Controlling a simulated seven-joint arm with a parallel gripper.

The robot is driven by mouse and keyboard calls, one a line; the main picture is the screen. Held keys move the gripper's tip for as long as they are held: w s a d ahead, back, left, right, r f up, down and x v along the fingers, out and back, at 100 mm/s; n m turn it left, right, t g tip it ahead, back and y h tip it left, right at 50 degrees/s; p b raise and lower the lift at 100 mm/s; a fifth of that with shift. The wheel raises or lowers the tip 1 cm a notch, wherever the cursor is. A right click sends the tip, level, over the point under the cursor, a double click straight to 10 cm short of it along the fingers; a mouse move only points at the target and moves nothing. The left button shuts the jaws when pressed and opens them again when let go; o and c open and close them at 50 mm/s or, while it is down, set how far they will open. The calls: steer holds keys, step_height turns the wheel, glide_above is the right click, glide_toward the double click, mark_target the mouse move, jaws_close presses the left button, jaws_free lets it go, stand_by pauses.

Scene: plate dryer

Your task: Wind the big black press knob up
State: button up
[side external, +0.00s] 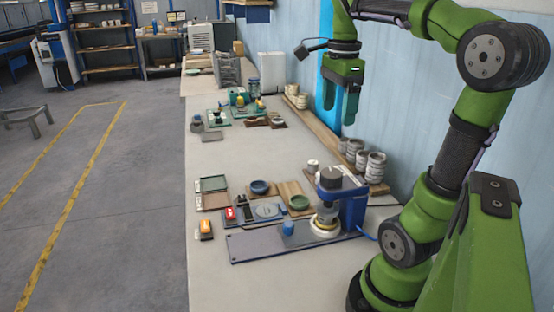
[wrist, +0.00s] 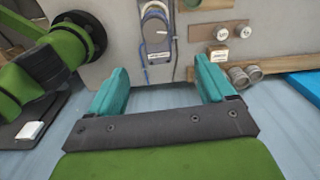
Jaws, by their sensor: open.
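The blue press (side external: 353,208) stands near the front of the long bench in the side view, on a flat blue-grey base. Its big black knob (side external: 330,178) sits on top of the press head, above a pale round part. My gripper (side external: 338,114) hangs fingers-down in the air, well above and behind the press, close to the wall. Its two teal fingers are apart with nothing between them, and they also show empty in the wrist view (wrist: 162,64).
The bench middle (side external: 240,155) is mostly clear.

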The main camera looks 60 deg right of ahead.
mark_target(332, 172)
steer(key=shift+m, duration=0.5)
steer(key=f, duration=1.7)
steer(key=shift+s+a, duration=0.1)
steer(key=shift+a, duration=0.2)
steer(key=c, duration=1)
steer(key=shift+c, duration=0.2)
